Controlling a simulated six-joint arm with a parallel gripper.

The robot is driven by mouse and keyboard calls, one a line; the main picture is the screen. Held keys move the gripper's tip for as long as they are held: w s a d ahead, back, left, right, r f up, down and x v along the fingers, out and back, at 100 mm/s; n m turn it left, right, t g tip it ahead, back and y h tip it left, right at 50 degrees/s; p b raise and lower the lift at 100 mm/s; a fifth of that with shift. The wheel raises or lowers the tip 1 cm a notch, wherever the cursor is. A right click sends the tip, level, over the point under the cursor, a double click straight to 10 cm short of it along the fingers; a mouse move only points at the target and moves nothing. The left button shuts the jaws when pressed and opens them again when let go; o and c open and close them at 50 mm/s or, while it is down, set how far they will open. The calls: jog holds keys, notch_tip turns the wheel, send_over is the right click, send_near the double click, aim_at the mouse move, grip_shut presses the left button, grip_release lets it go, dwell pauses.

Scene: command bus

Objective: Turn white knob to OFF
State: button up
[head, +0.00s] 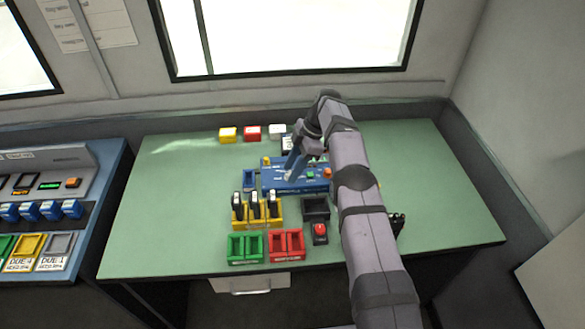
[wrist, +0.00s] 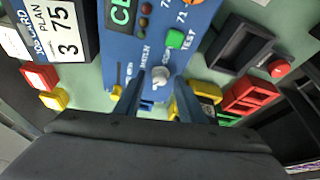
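The white knob (wrist: 160,74) is on a blue panel (wrist: 150,50), seen in the wrist view with small lettering beside it that is too blurred to read fully. A green button (wrist: 175,39) marked TEST sits beyond it. My gripper (wrist: 158,84) is open, with one finger on each side of the knob's near side. I cannot tell whether the fingers touch it. In the head view my gripper (head: 291,170) points down over the left part of the blue panel (head: 318,187), and my arm covers part of that panel.
A yellow rack with black-topped pieces (head: 241,222), green bins (head: 245,257), red bins (head: 287,256), a black tray (head: 316,217) and a red button (head: 320,229) stand in front of the panel. Yellow (head: 228,134) and red (head: 252,132) blocks and a job card (wrist: 58,38) lie behind. The table's left side is clear.

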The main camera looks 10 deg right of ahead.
jog(key=shift+r, duration=0.1)
jog(key=shift+r, duration=0.5)
notch_tip(320, 180, up, 9)
jog(key=p, duration=0.7)
jog(key=shift+f, duration=0.15)
